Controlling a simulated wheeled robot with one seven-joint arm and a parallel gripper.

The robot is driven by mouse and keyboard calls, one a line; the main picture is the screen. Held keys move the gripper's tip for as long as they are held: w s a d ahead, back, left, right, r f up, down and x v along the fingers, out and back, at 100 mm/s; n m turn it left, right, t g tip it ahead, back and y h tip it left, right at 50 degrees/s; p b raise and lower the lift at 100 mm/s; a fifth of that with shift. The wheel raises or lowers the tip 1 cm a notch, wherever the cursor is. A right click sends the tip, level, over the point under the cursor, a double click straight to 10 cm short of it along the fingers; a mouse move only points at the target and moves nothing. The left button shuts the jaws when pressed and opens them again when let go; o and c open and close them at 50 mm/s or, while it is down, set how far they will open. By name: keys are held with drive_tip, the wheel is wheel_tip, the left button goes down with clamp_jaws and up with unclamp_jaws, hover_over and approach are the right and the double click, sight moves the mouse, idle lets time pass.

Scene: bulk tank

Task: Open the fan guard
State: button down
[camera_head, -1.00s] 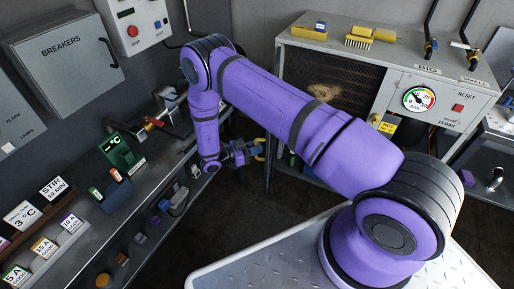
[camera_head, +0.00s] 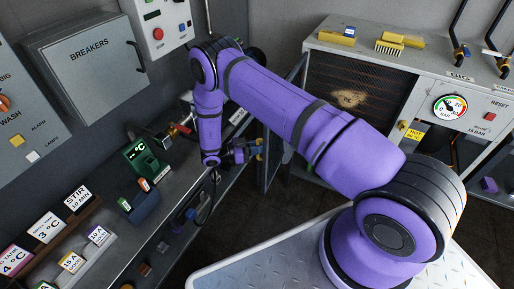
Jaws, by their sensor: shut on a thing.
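The fan guard (camera_head: 273,158) is a dark panel at the left edge of the grey cooling unit, swung out from its front and seen nearly edge-on. My arm hides part of it. The unit's open front shows dark brown fins (camera_head: 335,85) with a pale dusty patch (camera_head: 348,98). My gripper (camera_head: 252,152) is shut on the yellow handle (camera_head: 260,149) at the guard's outer edge. The fingertips are small and partly hidden.
The grey unit (camera_head: 398,55) carries yellow brushes (camera_head: 397,42) on top and a pressure gauge (camera_head: 450,107). The floor (camera_head: 262,215) below my gripper looks clear.

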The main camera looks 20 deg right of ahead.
drive_tip(key=c, duration=1.1)
unclamp_jaws()
drive_tip(key=shift+c, duration=0.2)
drive_tip(key=v, duration=0.7)
drive_tip(key=shift+a, duration=0.2)
